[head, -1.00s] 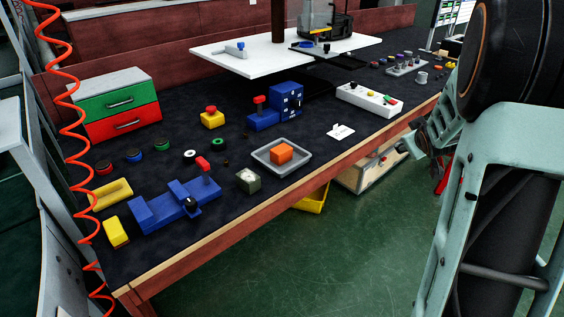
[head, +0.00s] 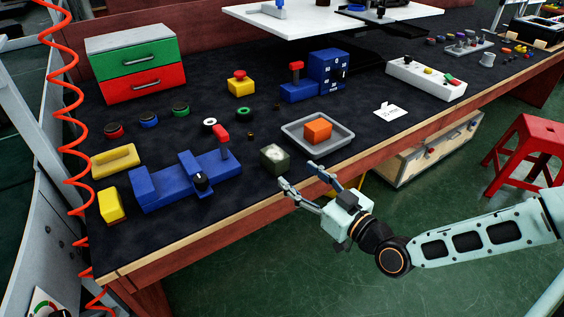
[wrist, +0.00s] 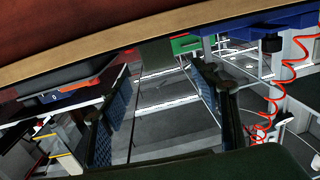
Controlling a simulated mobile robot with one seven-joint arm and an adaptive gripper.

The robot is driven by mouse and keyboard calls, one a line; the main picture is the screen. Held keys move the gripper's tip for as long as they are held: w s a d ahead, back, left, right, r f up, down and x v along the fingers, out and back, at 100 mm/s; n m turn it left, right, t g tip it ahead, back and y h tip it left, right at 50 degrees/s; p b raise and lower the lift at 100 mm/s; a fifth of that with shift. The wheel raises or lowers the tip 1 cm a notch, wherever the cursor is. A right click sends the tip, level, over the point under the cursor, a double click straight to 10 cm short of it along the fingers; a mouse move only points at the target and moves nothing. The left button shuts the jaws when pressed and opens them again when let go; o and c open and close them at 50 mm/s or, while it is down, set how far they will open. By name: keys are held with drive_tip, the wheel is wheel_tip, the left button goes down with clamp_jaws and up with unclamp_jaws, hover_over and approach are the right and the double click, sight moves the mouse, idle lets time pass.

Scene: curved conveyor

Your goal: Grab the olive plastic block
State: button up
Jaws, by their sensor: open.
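The olive block (head: 274,159), a dark green-grey cube with a pale patch on top, sits on the dark worktop near its front edge, left of the grey tray (head: 338,146). My gripper (head: 298,174) is open and empty. Its two fingers point toward the block from the front right, by the table's front edge, and a gap shows between them and the block.
An orange block (head: 318,130) lies in the grey tray, close to my far finger. A blue fixture (head: 150,190) with a red-topped lever stands left of the olive block. The wooden table edge (head: 245,210) runs beneath my fingers. A red stool (head: 530,145) stands at right.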

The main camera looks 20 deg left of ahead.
sight(274, 153)
drive_tip(key=x, duration=0.3)
drive_tip(key=b+x, duration=0.1)
drive_tip(key=x, duration=0.1)
drive_tip(key=shift+a+r, duration=0.35)
drive_tip(key=b+x, duration=0.1)
drive_tip(key=x, duration=0.4)
drive_tip(key=shift+w, duration=0.3)
drive_tip(key=c, duration=1.3)
drive_tip(key=shift+r, duration=0.1)
drive_tip(key=shift+c, duration=0.2)
